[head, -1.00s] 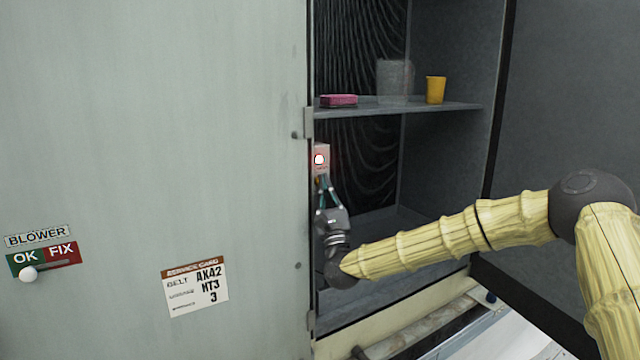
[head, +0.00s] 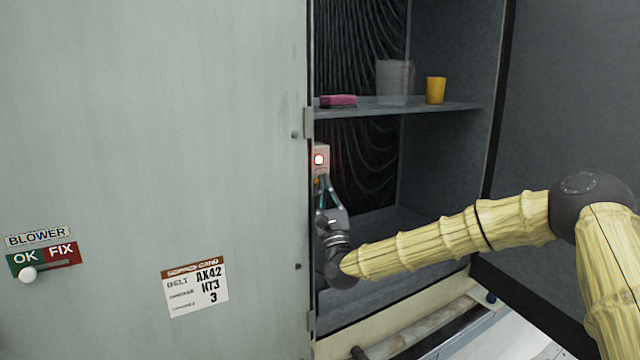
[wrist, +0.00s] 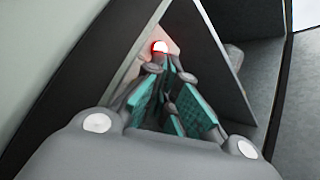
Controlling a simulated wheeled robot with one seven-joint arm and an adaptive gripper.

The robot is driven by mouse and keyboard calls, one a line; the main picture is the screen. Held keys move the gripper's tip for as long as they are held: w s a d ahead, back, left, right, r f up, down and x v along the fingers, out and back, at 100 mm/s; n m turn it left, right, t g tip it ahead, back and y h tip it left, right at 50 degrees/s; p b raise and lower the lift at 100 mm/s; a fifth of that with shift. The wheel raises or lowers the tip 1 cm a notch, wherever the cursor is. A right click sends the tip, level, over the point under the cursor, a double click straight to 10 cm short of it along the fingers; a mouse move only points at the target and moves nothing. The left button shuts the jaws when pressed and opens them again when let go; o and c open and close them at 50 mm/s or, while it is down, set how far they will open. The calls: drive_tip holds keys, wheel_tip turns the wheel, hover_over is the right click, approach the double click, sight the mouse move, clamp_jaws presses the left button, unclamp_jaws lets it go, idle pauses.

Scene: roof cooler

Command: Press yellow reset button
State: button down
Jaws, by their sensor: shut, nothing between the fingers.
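A small pale box with a glowing red-and-white lamp (head: 319,159) sits inside the cabinet at the edge of the door opening, below the shelf. The lamp also shows in the wrist view (wrist: 160,47), just beyond my fingertips. A small yellow-orange spot (head: 318,181) shows under the lamp in the head view, right by my fingertips; I cannot tell if they touch it. My gripper (head: 321,182) is shut and empty, pointing up at the lower part of the box. In the wrist view my gripper (wrist: 166,66) hides the yellow button.
The grey door panel (head: 200,120) is close on the left, with a BLOWER slider (head: 28,274) and a service card (head: 195,287).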

drive_tip(key=shift+w+a+f+b, duration=0.1)
drive_tip(key=shift+w+a+b, duration=0.15)
drive_tip(key=shift+b, duration=0.45)
drive_tip(key=shift+w+a+b, duration=0.2)
drive_tip(key=shift+w+b, duration=0.3)
drive_tip(key=shift+b, duration=0.05)
idle(0.8)
drive_tip(key=shift+s+d, duration=0.1)
drive_tip(key=shift+s, duration=0.05)
idle(0.3)
drive_tip(key=shift+s+d+b, duration=0.35)
drive_tip(key=shift+s+b, duration=0.25)
drive_tip(key=shift+s, duration=0.05)
drive_tip(key=shift+s+d+b, duration=0.4)
drive_tip(key=shift+s, duration=0.3)
drive_tip(key=shift+s+d+b, duration=0.4)
drive_tip(key=shift+s+d, duration=0.05)
drive_tip(key=shift+s, duration=0.3)
drive_tip(key=shift+s+d+b, duration=0.4)
drive_tip(key=shift+s, duration=0.3)
